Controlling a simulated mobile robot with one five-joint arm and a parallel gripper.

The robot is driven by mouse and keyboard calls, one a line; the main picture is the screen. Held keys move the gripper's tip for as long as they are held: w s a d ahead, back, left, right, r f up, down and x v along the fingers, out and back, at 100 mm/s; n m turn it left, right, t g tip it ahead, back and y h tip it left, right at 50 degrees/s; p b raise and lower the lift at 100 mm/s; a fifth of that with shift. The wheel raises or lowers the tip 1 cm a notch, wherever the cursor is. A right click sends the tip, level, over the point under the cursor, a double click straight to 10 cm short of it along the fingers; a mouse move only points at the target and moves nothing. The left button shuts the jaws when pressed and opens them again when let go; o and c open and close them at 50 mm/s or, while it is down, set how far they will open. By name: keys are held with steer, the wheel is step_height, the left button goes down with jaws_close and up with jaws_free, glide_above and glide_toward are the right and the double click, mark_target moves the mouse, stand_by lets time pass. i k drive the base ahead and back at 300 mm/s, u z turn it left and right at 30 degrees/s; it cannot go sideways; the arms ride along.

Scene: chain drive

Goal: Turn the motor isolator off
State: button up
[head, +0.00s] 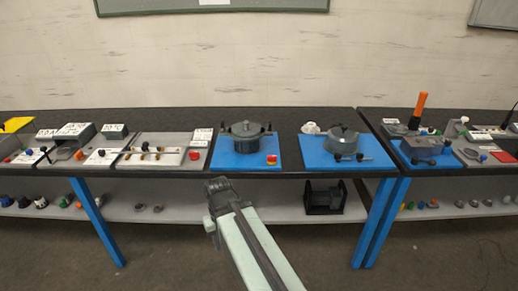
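I cannot tell for certain which thing is the motor isolator; the devices are small at this distance. A dark round device (246,136) stands on a blue board (228,158) on the bench, with a red button (271,159) at its right front. A second grey round device (342,138) stands on another blue board (318,157) to the right, with a dark bar in front. My gripper (217,186) is in front of the bench, below its front edge and apart from all the devices. Its fingers are too unclear to show whether they are open.
Black-topped benches (290,172) with blue legs span the view. More boards with devices stand left and right, one with an orange upright handle (419,107). A lower shelf holds a black holder (325,197) and several small parts. The floor (160,250) in front is clear.

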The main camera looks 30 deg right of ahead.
mark_target(271, 160)
steer(key=z, duration=0.15)
steer(key=i, duration=0.9)
steer(key=z, duration=0.55)
steer(key=k, duration=0.4)
steer(key=z, duration=0.35)
steer(key=i, duration=0.4)
steer(key=u, duration=0.2)
